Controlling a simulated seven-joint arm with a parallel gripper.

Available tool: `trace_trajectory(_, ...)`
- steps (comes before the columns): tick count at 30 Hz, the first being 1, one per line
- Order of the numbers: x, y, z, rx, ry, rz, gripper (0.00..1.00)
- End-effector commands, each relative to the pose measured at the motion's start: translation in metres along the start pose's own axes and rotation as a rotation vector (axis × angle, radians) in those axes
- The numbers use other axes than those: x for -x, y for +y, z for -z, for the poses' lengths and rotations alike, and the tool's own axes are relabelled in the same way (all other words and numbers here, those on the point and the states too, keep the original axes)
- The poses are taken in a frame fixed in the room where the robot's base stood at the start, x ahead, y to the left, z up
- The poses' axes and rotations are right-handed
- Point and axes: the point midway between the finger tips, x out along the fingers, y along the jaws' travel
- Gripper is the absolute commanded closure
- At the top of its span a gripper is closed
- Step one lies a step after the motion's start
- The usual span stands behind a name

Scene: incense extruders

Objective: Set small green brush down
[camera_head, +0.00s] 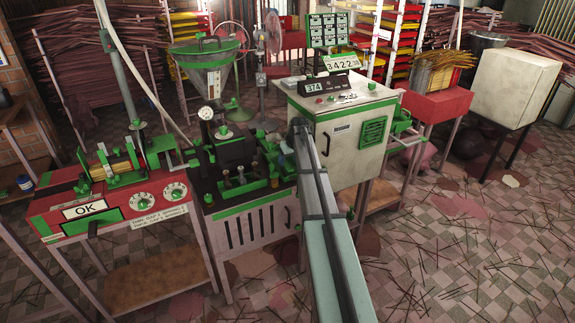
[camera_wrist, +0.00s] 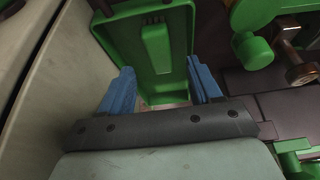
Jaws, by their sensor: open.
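In the wrist view, a small green block-shaped thing, apparently the small green brush (camera_wrist: 156,44), lies inside a green tray (camera_wrist: 185,45) with raised walls. In the head view, my arm reaches to the black and green machine beside the white cabinet; the brush cannot be picked out there.
The white cabinet (camera_head: 342,150) stands close on the right of my arm's end. A metal hopper (camera_head: 207,80) rises behind the black extruder bed (camera_head: 235,152). Green knobs and a brass-coloured fitting (camera_wrist: 300,72) are right of the tray. A red table (camera_head: 118,208) stands left.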

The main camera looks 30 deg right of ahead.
Motion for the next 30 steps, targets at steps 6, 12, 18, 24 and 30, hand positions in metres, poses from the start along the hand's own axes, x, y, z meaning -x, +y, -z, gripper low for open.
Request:
trace_trajectory(6,0.039,0.0,-0.001,-0.001,0.001,-0.001,0.37)
trace_trajectory(12,0.06,0.0,-0.001,-0.001,0.0,0.0,0.37)
trace_trajectory(18,0.067,0.0,-0.001,-0.001,-0.001,0.0,0.37)
trace_trajectory(24,0.067,0.0,0.0,0.0,-0.001,0.0,0.37)
trace_trajectory(30,0.067,0.0,0.0,0.0,-0.001,0.0,0.37)
